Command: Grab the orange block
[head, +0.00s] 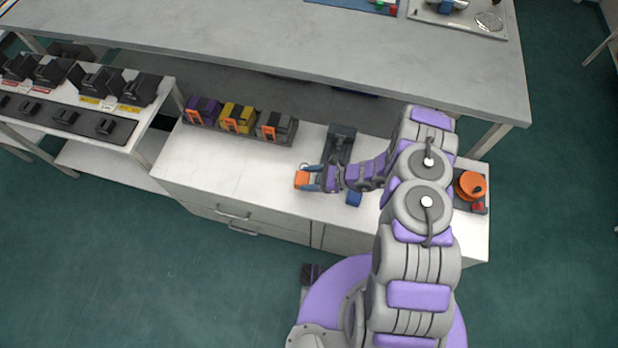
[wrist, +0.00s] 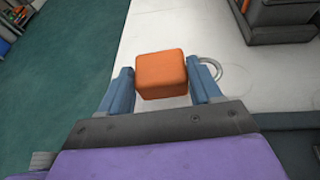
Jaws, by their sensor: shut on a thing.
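The orange block (head: 301,179) is at the tip of my gripper (head: 311,180) over the white cabinet top, near its front edge. In the wrist view the orange block (wrist: 162,75) sits between the two blue fingers of my gripper (wrist: 163,83). The gripper is shut on it, one finger at each side. I cannot tell whether the block is resting on the surface or just above it.
A ring (wrist: 210,72) lies beside the block. A rack with purple, yellow and grey units (head: 238,118) stands at the cabinet's back left. A dark stand (head: 340,143) and a blue block (head: 354,198) are near my arm. An orange knob (head: 470,185) is at right.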

